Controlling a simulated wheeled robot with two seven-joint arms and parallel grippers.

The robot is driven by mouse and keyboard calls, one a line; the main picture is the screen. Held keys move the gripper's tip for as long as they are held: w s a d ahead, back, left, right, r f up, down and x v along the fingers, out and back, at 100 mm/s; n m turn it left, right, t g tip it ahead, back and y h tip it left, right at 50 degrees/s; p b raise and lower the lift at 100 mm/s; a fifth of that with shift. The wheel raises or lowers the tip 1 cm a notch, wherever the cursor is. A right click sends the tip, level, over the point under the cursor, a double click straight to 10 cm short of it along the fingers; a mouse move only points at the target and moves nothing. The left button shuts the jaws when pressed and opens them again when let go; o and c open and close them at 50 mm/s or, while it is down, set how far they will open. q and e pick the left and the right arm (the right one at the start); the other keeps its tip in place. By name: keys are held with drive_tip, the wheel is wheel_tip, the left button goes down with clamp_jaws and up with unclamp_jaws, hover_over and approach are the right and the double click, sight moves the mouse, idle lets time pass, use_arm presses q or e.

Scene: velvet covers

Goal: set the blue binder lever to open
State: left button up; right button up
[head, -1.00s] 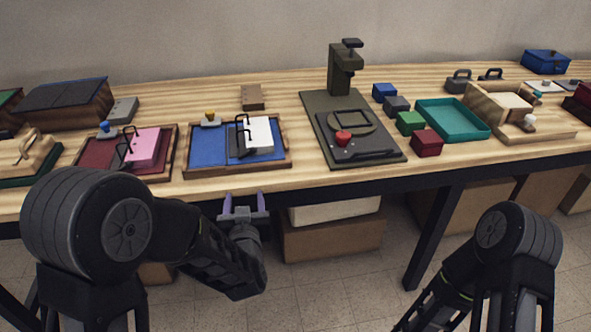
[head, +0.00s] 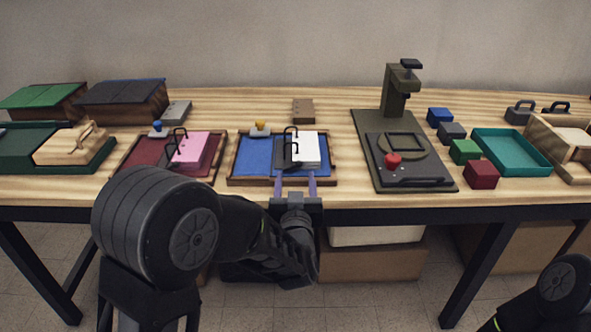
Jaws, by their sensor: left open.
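The blue binder (head: 257,160) lies open in a wooden-edged tray on the table, with white paper (head: 304,150) on its right part. Black ring arches and a dark metal plate stand at its middle. A small yellow-topped lever (head: 261,127) on a grey base sits at its back left edge. My left gripper (head: 296,186) is open and empty, its two purple fingers pointing at the binder's front edge. Whether the fingers touch the tray cannot be told. My right arm shows at the lower right; its gripper is out of view.
A red binder (head: 145,163) with pink paper and a blue-topped lever lies to the left. A dark green press (head: 415,160) with a red knob stands to the right. Colored blocks and a teal tray (head: 512,150) lie farther right. A brown block (head: 303,110) sits behind the blue binder.

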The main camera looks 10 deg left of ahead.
sight(295, 164)
use_arm(q)
drive_tip(key=shift+x, duration=2.4)
drive_tip(key=shift+c, duration=0.3)
